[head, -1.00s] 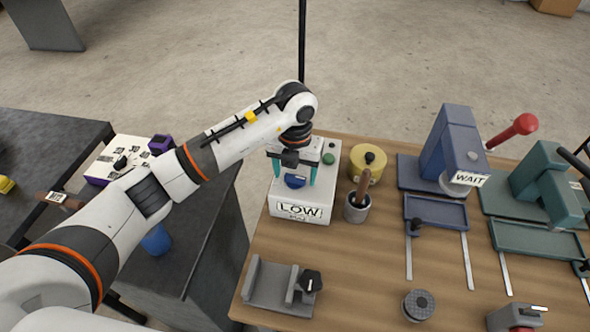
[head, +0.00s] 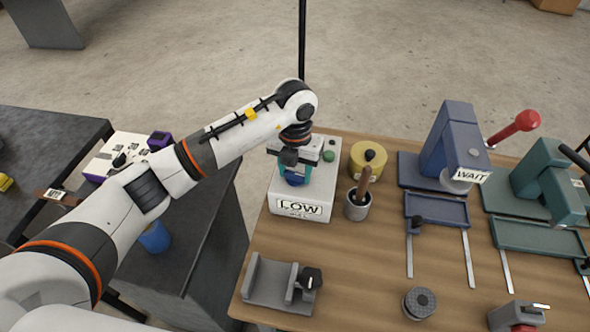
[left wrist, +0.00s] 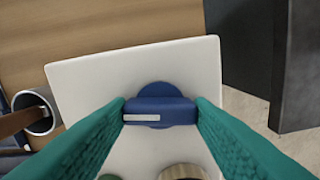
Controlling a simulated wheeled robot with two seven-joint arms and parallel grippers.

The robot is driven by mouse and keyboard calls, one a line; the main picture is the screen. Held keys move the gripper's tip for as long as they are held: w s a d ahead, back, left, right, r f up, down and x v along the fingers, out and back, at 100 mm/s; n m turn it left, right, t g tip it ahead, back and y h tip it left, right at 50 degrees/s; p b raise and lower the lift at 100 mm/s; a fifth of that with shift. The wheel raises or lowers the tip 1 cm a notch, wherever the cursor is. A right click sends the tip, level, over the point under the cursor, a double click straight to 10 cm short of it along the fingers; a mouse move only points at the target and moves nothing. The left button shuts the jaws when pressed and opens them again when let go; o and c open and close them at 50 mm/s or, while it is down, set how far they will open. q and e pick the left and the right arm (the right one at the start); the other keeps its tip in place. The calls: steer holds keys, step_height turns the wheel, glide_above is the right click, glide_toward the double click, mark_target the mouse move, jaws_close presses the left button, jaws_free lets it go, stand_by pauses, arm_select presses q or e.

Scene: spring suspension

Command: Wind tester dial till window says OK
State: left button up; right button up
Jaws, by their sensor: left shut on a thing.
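The tester is a white box (head: 318,199) at the left end of the wooden table, and its front window (head: 299,208) reads LOW. Its blue dial (head: 294,181) sits on top, partly hidden by my gripper. In the left wrist view the dial (left wrist: 158,111) is a round base with a raised bar and a pale mark at one end. My left gripper (head: 295,172) points down over it, with its teal fingers (left wrist: 160,112) shut on both ends of the bar. A green button (head: 329,156) is on the tester's top, behind the dial. My right gripper is not in view.
A yellow canister (head: 368,160) and a grey cup (head: 357,208) with a brown handle stand close right of the tester. A grey vise (head: 275,284) is in front. A blue press (head: 455,150) marked WAIT stands further right.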

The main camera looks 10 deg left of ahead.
mark_target(295, 173)
arm_select(q)
steer(key=m+b, duration=0.5)
steer(key=shift+f+m, duration=0.2)
steer(key=shift+m, duration=0.1)
steer(key=m+b, duration=0.3)
steer(key=shift+r+m+b, duration=0.2)
steer(key=shift+m+b, duration=0.6)
steer(key=shift+m, duration=0.4)
steer(key=o, duration=1)
steer(key=shift+r, duration=0.1)
step_height(295, 173, up, 12)
steer(key=shift+b, duration=0.45)
